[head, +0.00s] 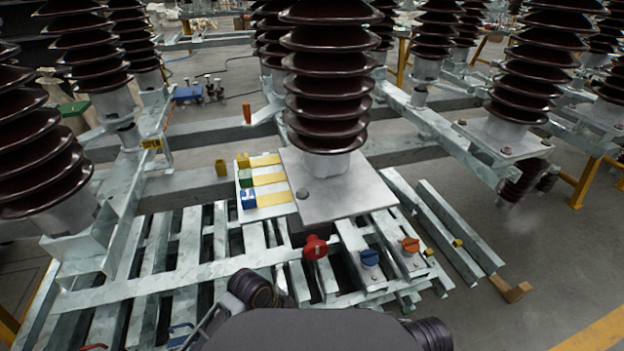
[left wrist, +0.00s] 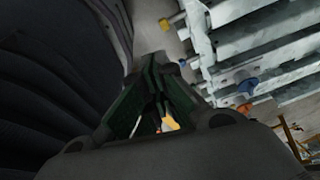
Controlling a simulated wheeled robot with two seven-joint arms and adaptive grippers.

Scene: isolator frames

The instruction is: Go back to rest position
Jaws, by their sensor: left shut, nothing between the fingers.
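My left gripper (left wrist: 156,64) shows in the left wrist view with its green-lined fingers closed together and nothing held. It is not visible in the head view, where only dark parts of my own body and arms show at the bottom edge. My right gripper is in neither view. The left gripper is apart from the knobs; a blue knob (left wrist: 246,87) and an orange knob (left wrist: 244,107) lie to its right in the wrist view.
A red knob (head: 316,247), blue knob (head: 370,257) and orange knob (head: 410,245) stand on the metal frame. Yellow, green and blue blocks sit on a white panel (head: 283,211). A tall brown ribbed insulator (head: 330,85) rises behind. Floor at right (head: 550,240) is clear.

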